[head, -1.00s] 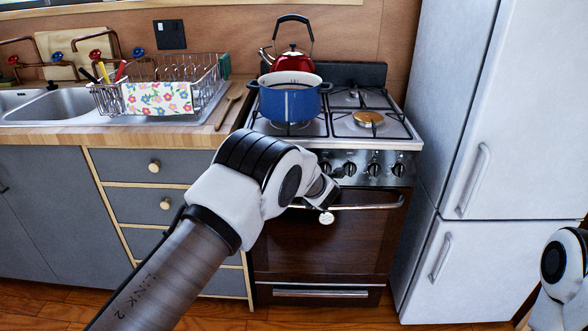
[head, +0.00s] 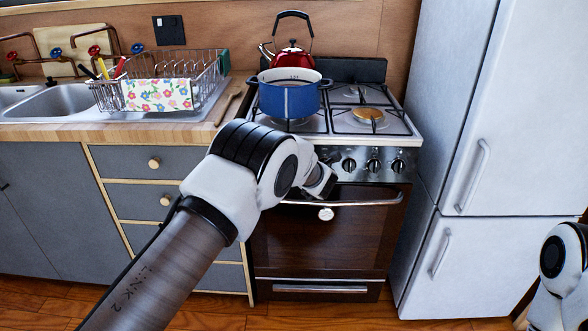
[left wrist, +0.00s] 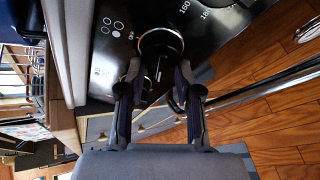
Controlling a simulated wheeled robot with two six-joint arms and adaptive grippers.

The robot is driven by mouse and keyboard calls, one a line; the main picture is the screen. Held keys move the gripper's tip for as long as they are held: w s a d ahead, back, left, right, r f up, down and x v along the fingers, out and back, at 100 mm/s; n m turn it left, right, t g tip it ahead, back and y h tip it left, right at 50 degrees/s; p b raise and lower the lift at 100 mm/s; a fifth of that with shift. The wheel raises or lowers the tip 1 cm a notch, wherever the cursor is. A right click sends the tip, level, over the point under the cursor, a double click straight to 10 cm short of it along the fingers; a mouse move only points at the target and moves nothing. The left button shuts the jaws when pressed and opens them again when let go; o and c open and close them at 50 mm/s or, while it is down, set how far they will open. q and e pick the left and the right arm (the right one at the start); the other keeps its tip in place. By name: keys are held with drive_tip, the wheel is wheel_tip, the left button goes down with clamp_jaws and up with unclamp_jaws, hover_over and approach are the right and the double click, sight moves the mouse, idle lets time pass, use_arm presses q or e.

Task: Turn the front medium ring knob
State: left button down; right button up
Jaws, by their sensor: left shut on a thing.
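The stove (head: 330,230) has a steel front panel with a row of round dark knobs; several show right of my left gripper (head: 322,182) in the head view, such as this knob (head: 349,165). In the left wrist view, the fingers of my left gripper (left wrist: 158,75) are closed on the sides of one stove knob (left wrist: 160,42). A small circle diagram and an "OFF" mark are printed beside it on the black panel. In the head view my arm hides the gripped knob. My right gripper is out of view; only part of that arm shows at the right edge.
A blue pot (head: 289,98) and a red kettle (head: 292,58) stand on the stove top. The oven handle (head: 345,202) runs just below the knobs. A white fridge (head: 480,120) stands right; a counter with a dish rack (head: 190,80) is left.

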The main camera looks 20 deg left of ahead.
use_arm(q)
drive_tip(key=shift+w+d+r, duration=0.1)
drive_tip(key=shift+d+r, duration=0.05)
drive_tip(key=c, duration=0.9)
unclamp_jaws()
drive_tip(key=shift+o, duration=0.7)
drive_tip(key=shift+w+d, duration=0.15)
drive_tip(key=shift+d, duration=0.05)
drive_tip(key=shift+a, duration=0.1)
drive_tip(key=v, duration=0.7)
drive_tip(key=shift+s, duration=0.2)
drive_tip(key=shift+o, duration=0.2)
